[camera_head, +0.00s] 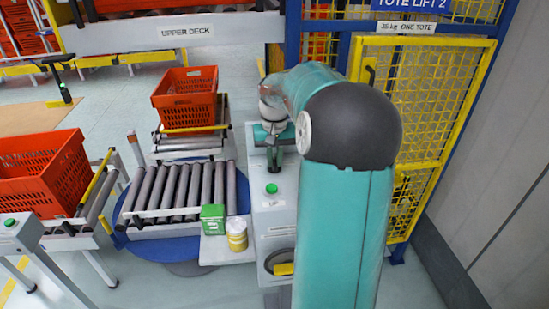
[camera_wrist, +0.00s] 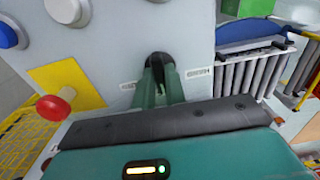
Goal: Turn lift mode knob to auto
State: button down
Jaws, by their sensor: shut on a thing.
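The lift mode knob (camera_wrist: 158,60) is a dark round knob on the grey control panel (camera_wrist: 110,50) in the wrist view. A small white label sits on each side of it; the left one is partly covered and neither reads clearly. My gripper (camera_wrist: 160,72) is shut on the knob, with its two green fingers reaching up to the panel face. The fingers hide much of the knob, so its pointer direction cannot be told. In the head view my gripper (camera_head: 274,157) is at the upper part of the grey control post (camera_head: 272,220), where the knob is hidden.
A red mushroom button (camera_wrist: 53,108) on a yellow plate (camera_wrist: 75,85) and a blue button (camera_wrist: 8,35) share the panel. A green box (camera_head: 212,218) and yellow-white tub (camera_head: 237,236) stand beside the post. A yellow mesh gate (camera_head: 437,120) is at right; roller conveyors (camera_head: 180,190) are left.

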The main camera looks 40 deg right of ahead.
aim_at(275, 160)
jog(key=shift+m, duration=0.4)
jog(key=m, duration=0.4)
jog(key=shift+w, duration=0.1)
jog(key=shift+m, duration=2.2)
jog(key=c, duration=1.4)
grip_release()
jog(key=shift+d, duration=0.15)
jog(key=shift+c, duration=0.2)
notch_tip(275, 160, up, 14)
